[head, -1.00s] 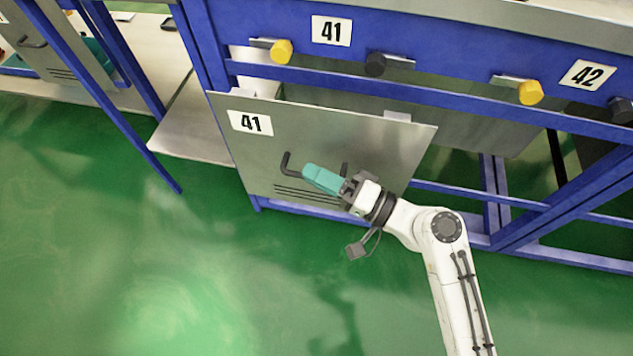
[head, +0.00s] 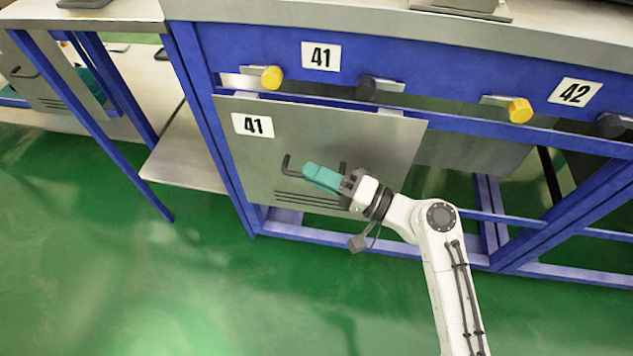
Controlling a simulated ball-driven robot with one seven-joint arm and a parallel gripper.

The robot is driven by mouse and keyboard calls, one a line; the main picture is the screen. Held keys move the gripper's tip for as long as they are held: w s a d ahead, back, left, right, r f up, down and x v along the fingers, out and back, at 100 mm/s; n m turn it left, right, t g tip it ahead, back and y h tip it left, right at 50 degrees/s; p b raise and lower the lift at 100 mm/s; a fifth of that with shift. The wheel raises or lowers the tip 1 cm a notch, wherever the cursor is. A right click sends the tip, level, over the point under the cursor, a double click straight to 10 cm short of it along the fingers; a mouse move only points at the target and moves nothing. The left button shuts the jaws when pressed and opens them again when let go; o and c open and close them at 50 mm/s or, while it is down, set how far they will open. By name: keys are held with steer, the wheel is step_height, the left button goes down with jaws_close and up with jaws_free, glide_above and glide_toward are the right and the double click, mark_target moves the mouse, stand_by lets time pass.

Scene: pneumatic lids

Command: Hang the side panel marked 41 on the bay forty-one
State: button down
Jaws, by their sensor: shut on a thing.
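The grey metal side panel marked 41 (head: 300,150) stands nearly upright in front of the blue frame of bay forty-one, whose label 41 (head: 321,56) is on the beam above. The panel's top edge lies just below that beam. My gripper (head: 328,180) is shut on the panel's dark handle (head: 289,165), and its teal finger covers much of it. A yellow knob (head: 271,77) on a metal plate and a black knob (head: 367,88) sit on the beam above the panel. Whether the panel's top touches the frame I cannot tell.
Bay 42, with its label (head: 575,93) and another yellow knob (head: 520,110), is to the right. A grey worktop (head: 340,22) runs above. A low shelf (head: 190,158) stands to the left. Green floor in front is clear.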

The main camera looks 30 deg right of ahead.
mark_target(330, 167)
steer(key=shift+w+d+r+b, duration=0.1)
steer(key=shift+w+d+b, duration=0.25)
steer(key=shift+w+d, duration=0.45)
steer(key=shift+w+d+b, duration=0.3)
steer(key=shift+w+d, duration=0.2)
steer(key=shift+w, duration=0.5)
steer(key=shift+f+b, duration=0.7)
steer(key=shift+f, duration=0.5)
steer(key=c, duration=1)
jaws_free()
steer(key=shift+f, duration=0.1)
steer(key=shift+s+d, duration=0.1)
steer(key=shift+s, duration=0.05)
steer(key=v, duration=1)
steer(key=shift+s+d+p, duration=0.15)
steer(key=shift+s+p, duration=0.05)
steer(key=shift+p, duration=0.2)
